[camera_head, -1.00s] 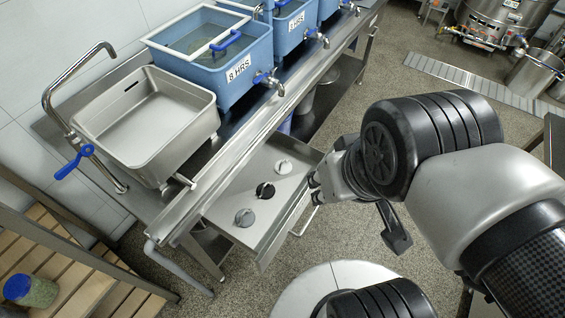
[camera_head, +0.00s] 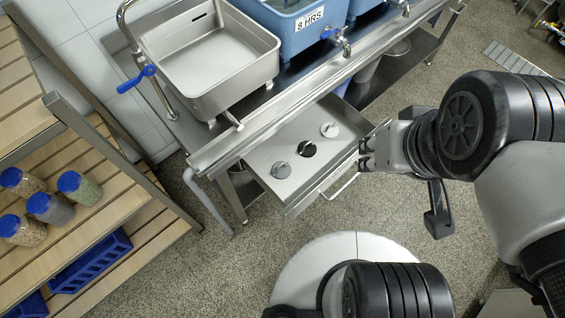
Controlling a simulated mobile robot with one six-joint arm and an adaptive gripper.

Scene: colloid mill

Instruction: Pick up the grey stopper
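The grey stopper (camera_head: 281,170) lies in the open metal drawer (camera_head: 292,196) under the sink counter. It is the nearest of three round stoppers in a slanting row. A black stopper (camera_head: 307,149) is in the middle and a white one (camera_head: 329,130) is farthest along. My gripper (camera_head: 365,154) is at the right edge of the drawer, to the right of the stoppers and apart from the grey one. Its two fingertips point left and look spread, with nothing visible between them.
The drawer's handle (camera_head: 341,187) sticks out at its front. A steel sink (camera_head: 205,62) and a blue tub (camera_head: 300,28) stand on the counter above. A wooden shelf (camera_head: 110,215) with several blue-lidded jars is at left. Speckled floor is free in front.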

